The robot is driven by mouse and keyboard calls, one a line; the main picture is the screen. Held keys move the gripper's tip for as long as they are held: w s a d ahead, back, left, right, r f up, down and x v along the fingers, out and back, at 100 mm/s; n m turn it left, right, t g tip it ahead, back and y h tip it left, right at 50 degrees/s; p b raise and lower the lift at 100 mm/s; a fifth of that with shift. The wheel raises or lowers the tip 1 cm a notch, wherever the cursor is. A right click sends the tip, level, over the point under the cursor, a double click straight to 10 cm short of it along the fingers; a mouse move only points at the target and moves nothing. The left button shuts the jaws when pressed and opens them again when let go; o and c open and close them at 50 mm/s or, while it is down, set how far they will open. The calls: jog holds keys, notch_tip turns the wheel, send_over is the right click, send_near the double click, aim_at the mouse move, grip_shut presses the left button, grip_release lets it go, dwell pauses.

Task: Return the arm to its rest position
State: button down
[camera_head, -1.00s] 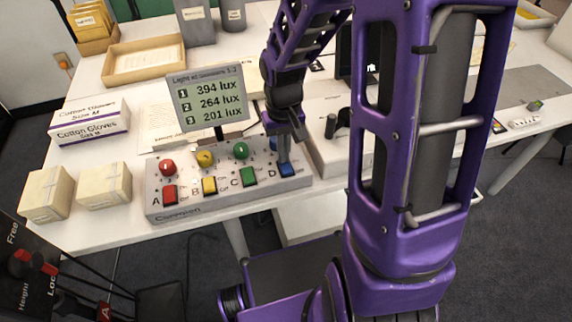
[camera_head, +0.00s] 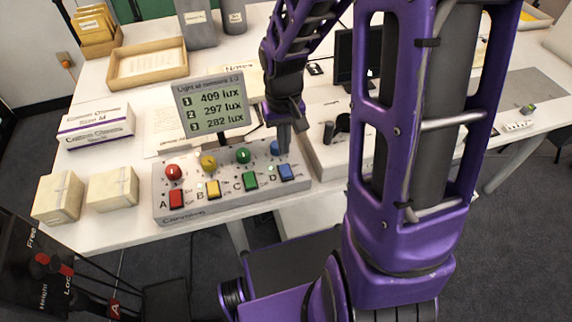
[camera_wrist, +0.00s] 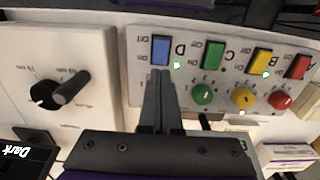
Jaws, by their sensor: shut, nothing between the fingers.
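My gripper (camera_head: 284,138) is shut and empty. It is over the back right of the control box, near the blue knob (camera_head: 275,147) and behind the blue switch D (camera_head: 287,172). In the wrist view, my gripper's shut fingers (camera_wrist: 160,78) point toward the blue switch (camera_wrist: 160,50) and hide the blue knob. I cannot tell whether the fingertips touch the box. My purple arm fills the middle and right of the head view.
The grey control box (camera_head: 235,204) carries coloured knobs and switches. Its display (camera_head: 211,104) reads 409, 297 and 282 lux. A black-handled dial unit (camera_wrist: 60,95) stands beside it. Two cream boxes (camera_head: 112,189) and a gloves box (camera_head: 97,127) lie left.

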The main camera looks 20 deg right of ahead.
jog(key=shift+r+p, duration=0.45)
jog(key=shift+r, duration=0.4)
jog(key=shift+w, duration=0.1)
